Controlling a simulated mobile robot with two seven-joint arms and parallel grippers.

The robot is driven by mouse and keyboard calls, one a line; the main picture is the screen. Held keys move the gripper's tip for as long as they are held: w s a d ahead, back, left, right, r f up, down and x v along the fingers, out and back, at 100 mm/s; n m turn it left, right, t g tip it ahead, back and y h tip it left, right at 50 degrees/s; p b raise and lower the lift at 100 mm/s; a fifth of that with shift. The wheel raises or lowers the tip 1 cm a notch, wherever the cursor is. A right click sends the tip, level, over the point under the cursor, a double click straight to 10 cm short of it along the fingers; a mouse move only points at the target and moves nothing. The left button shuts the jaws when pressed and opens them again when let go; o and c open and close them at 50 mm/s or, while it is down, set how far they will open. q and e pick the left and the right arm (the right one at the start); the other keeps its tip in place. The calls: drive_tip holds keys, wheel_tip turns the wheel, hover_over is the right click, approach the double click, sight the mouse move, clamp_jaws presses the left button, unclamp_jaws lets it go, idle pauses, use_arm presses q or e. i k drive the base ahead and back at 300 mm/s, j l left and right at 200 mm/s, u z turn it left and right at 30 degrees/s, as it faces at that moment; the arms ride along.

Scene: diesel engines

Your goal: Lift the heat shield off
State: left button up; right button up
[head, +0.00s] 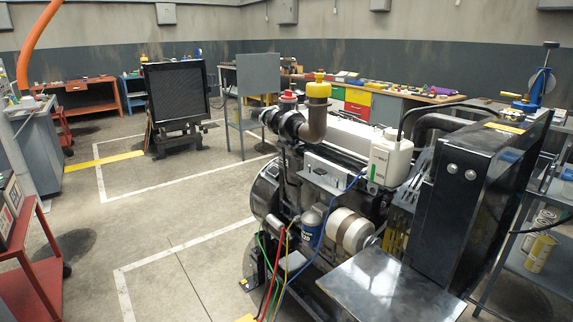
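A diesel engine (300,190) stands at the right of centre in the head view. A pale grey metal plate (325,172) sits on its near side, below the light top cover; it may be the heat shield, but I cannot tell for sure. A brown pipe with a yellow cap (318,90) rises at the engine's far end. A white bottle (390,160) stands above the engine near the black radiator housing (470,200). Neither of my grippers is in view.
A shiny flat metal plate (385,288) lies low in front of the engine. Coloured hoses (275,265) hang at its left side. A red cart (30,265) stands at the left edge. The floor between is clear. Workbenches and a black radiator (177,92) stand farther back.

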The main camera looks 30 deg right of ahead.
sight(321, 173)
drive_tip(key=i+j+z, duration=0.1)
drive_tip(key=i+z, duration=0.3)
drive_tip(key=i+j+z, duration=0.25)
drive_tip(key=i+z, duration=0.15)
drive_tip(key=i+j+z, duration=0.6)
drive_tip(key=z, duration=0.25)
drive_tip(key=i+j+z, duration=0.15)
drive_tip(key=z, duration=0.3)
drive_tip(key=i+j+z, duration=0.1)
drive_tip(key=j+z, duration=0.5)
drive_tip(key=z, duration=0.2)
drive_tip(key=i, duration=0.05)
